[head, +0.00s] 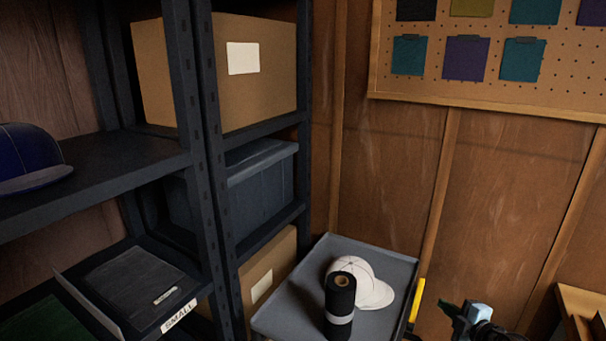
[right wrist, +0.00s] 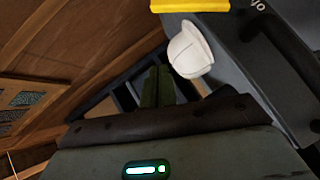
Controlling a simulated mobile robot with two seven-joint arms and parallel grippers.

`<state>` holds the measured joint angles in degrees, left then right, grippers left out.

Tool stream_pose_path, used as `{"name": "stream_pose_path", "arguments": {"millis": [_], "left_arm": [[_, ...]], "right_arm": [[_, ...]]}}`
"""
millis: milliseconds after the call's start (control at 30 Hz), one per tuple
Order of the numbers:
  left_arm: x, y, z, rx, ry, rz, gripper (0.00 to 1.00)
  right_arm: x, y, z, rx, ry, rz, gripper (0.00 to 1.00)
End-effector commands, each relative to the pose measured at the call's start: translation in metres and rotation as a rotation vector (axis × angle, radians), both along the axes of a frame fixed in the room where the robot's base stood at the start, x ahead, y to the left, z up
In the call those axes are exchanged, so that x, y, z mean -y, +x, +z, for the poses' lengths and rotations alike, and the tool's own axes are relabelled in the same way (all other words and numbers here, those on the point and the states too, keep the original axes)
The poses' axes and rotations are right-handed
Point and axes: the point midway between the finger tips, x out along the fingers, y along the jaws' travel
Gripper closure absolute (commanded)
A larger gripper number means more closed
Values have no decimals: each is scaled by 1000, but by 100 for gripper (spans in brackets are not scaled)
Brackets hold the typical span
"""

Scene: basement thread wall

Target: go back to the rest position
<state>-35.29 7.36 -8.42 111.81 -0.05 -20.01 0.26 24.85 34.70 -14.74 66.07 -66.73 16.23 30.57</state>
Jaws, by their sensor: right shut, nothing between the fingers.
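My right gripper (head: 447,308) shows low at the right of the head view, just right of the grey cart, over the floor side of the wooden wall. Its dark green fingers (right wrist: 158,88) are shut together in the right wrist view, with nothing held. It is apart from the white cap (head: 361,283) and the black roll (head: 340,304), which sit on the cart top (head: 390,262). The cap also shows in the right wrist view (right wrist: 190,50). My left gripper is not in view.
A dark metal shelf rack (head: 211,180) stands at the left, with cardboard boxes (head: 258,92), a grey bin (head: 262,182), a blue cap (head: 28,158) and a tray labelled SMALL (head: 130,285). A yellow handle (head: 416,300) edges the cart. A pegboard (head: 490,88) with cloth swatches hangs on the wall.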

Motion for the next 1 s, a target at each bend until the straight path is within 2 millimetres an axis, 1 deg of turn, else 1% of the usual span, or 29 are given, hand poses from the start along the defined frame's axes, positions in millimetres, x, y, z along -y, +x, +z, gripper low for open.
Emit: {"name": "stream_pose_path", "arguments": {"millis": [33,67,100,167,200,267,300,367,400,467,500,567,600,667,700,800,900,1000], "left_arm": [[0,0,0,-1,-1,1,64],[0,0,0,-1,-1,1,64],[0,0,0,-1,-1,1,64],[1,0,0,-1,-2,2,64],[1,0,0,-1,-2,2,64],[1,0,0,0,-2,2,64],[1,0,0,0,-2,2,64],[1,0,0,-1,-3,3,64],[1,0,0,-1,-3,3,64],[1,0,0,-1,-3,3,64],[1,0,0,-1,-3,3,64],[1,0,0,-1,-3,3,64],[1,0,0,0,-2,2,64],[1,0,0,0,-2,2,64],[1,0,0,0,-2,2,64],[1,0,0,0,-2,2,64],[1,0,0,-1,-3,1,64],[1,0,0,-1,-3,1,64]], "right_arm": [[-19,-15,-18,-13,48,-2,100],[-29,-23,-26,-16,83,-9,100],[-43,-37,-38,-25,132,-21,100],[-63,-59,-55,-43,208,-49,100],[-75,-74,-65,-58,261,-71,100],[-92,-98,-79,-85,337,-108,100],[-103,-115,-88,-108,386,-136,100],[-118,-141,-101,-147,461,-182,100],[-127,-159,-109,-175,507,-214,100],[-139,-187,-120,-225,578,-266,100],[-147,-206,-127,-261,623,-301,100],[-159,-235,-135,-317,689,-354,100],[-167,-254,-140,-357,732,-390,100],[-177,-282,-145,-418,793,-442,100],[-184,-300,-148,-457,829,-474,100],[-197,-337,-151,-544,906,-542,100],[-207,-362,-150,-605,958,-586,100],[-213,-376,-149,-640,988,-609,100]]}}
